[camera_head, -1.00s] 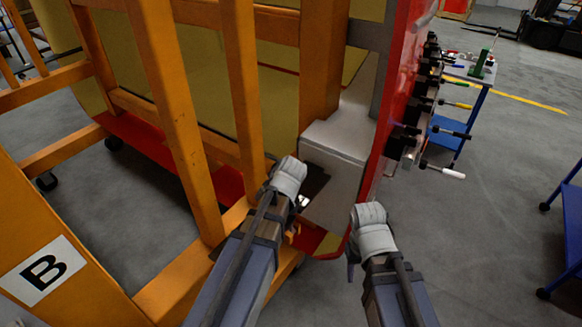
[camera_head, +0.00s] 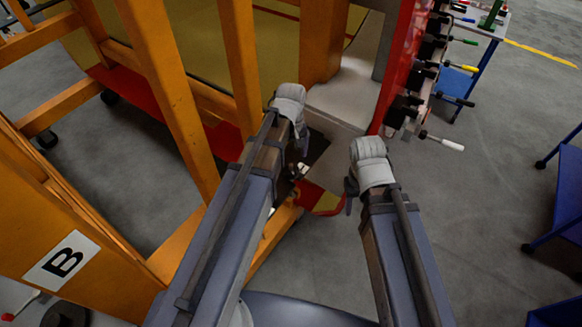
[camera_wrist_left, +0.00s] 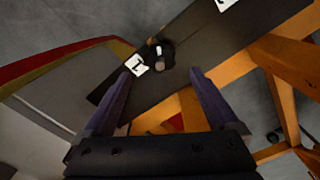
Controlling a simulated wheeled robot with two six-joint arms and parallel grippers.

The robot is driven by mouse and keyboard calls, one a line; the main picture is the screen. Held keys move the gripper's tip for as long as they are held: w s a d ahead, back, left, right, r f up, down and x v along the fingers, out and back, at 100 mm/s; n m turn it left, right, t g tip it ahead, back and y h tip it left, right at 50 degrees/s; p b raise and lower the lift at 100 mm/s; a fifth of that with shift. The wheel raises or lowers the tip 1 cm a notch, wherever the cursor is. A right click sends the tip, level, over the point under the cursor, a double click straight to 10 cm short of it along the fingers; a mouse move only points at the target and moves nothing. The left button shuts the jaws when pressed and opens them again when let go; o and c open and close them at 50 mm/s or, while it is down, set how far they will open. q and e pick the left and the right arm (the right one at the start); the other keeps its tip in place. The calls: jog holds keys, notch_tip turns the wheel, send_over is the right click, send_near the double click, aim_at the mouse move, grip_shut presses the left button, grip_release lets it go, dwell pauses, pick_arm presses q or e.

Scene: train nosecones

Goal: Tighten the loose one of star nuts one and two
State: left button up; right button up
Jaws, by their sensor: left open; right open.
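In the left wrist view, a small dark star nut (camera_wrist_left: 160,52) with a round stud end sits on a dark plate (camera_wrist_left: 215,48). A white label marked 1 (camera_wrist_left: 137,65) is beside it. Part of a second white label (camera_wrist_left: 224,4) shows at the top edge; no nut can be made out there. My left gripper (camera_wrist_left: 163,82) is open, with its fingers apart just short of the nut and not touching it. In the head view my left gripper (camera_head: 303,145) hangs over the dark plate by the frame. My right gripper (camera_head: 350,190) is to its right, over floor; its fingers are mostly hidden.
An orange frame (camera_head: 165,90) with a B label (camera_head: 62,262) stands at the left. A red panel (camera_head: 398,70) with several handled clamps (camera_head: 440,141) rises at the back right. A blue cart (camera_head: 568,205) is at the far right. Grey floor is free between them.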

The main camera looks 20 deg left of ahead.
aim_at(291, 169)
pick_arm(q)
notch_tip(291, 169, down, 7)
jog(key=b, duration=0.6)
jog(key=shift+r, duration=0.1)
jog(key=c, duration=1.4)
